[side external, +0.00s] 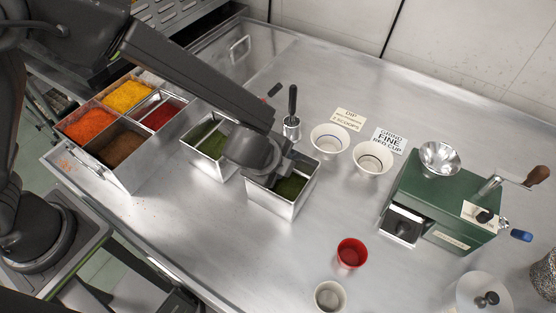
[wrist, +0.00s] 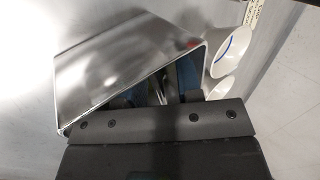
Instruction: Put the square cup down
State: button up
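A square metal cup (side external: 284,204) with dark green stuff inside is at the middle of the steel table in the side external view. My gripper (side external: 277,163) is at its back rim and appears shut on its wall; the fingertips are mostly hidden. The cup looks nearly upright, and I cannot tell whether its base touches the table. In the wrist view the cup's shiny wall (wrist: 120,62) fills the upper left, right against my gripper (wrist: 168,92). A second square metal cup (side external: 222,167), also holding green stuff, stands to the left, partly behind my arm.
Two white cups (side external: 330,139) (side external: 371,158) stand by paper labels (side external: 390,139). A green grinder (side external: 445,205) is at right. A red cup (side external: 351,254) and a pale cup (side external: 329,297) stand in front. A spice box (side external: 152,160) is at left. The table in front of the held cup is clear.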

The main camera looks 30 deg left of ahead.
jog(key=v, duration=1.2)
jog(key=s+a+r+n+y, duration=0.1)
jog(key=a+r+n, duration=0.3)
jog(key=a, duration=0.3)
jog(key=s+a+r+n, duration=0.1)
jog(key=a+r+n, duration=0.35)
jog(key=a, duration=0.25)
jog(key=s+a+r+n+g+h, duration=0.1)
jog(key=s+a+r+n, duration=0.2)
jog(key=s+a+n, duration=0.5)
jog(key=shift+s+a+n, duration=0.4)
jog(key=shift+s+n, duration=0.25)
jog(key=shift+n, duration=0.1)
